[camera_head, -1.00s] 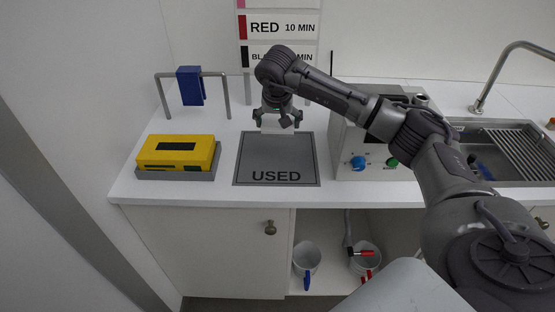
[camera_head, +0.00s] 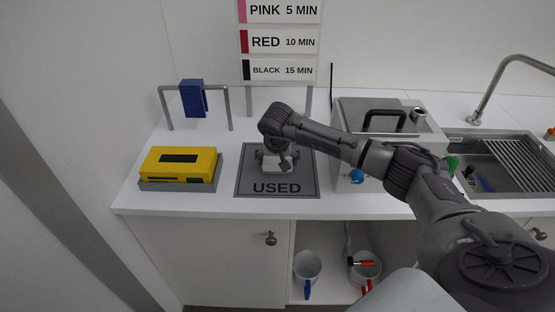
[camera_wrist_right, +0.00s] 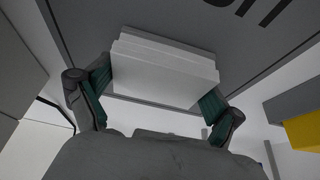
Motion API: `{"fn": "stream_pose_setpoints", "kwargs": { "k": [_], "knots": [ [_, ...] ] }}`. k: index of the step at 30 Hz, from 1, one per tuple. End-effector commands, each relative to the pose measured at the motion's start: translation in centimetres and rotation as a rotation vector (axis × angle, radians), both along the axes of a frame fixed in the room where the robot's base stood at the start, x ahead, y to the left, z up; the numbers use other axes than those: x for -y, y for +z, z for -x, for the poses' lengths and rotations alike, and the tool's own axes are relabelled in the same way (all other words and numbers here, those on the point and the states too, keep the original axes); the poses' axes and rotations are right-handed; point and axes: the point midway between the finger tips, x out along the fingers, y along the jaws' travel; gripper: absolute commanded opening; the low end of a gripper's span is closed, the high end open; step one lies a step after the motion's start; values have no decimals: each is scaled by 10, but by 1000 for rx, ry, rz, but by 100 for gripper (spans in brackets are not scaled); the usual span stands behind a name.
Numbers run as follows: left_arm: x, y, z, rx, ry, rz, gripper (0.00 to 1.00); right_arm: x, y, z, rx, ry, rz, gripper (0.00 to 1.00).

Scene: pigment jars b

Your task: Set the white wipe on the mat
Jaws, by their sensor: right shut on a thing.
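The white wipe (camera_wrist_right: 160,72) is a pale folded block between the fingers of my right gripper (camera_wrist_right: 155,95) in the right wrist view. In the head view my right gripper (camera_head: 276,163) is over the grey mat (camera_head: 245,183) marked USED, shut on the wipe (camera_head: 272,168), of which a small pale part shows below the fingers. The mat also shows behind the wipe in the right wrist view (camera_wrist_right: 215,30). I cannot tell whether the wipe touches the mat. My left gripper is not in view.
A yellow box (camera_head: 178,163) in a grey tray (camera_head: 205,187) stands left of the mat. Behind it a blue cloth (camera_head: 193,98) hangs on a metal rail (camera_head: 228,105). A grey-white appliance (camera_head: 345,130) stands right of the mat, then a sink (camera_head: 500,160). A sign stands behind.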

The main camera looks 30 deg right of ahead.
Motion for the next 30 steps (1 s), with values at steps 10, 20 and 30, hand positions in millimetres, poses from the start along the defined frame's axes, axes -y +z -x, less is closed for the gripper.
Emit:
{"fn": "stream_pose_setpoints", "kwargs": {
  "k": [10, 20, 30],
  "knots": [
    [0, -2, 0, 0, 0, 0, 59, 0, -2, 0, 0, 0, 0, 100],
    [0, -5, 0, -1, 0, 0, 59, -5, 23, 6, 6, 1, 0, 100],
    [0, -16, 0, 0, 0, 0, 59, -20, 88, 30, 4, 0, 1, 100]
  ]
}}
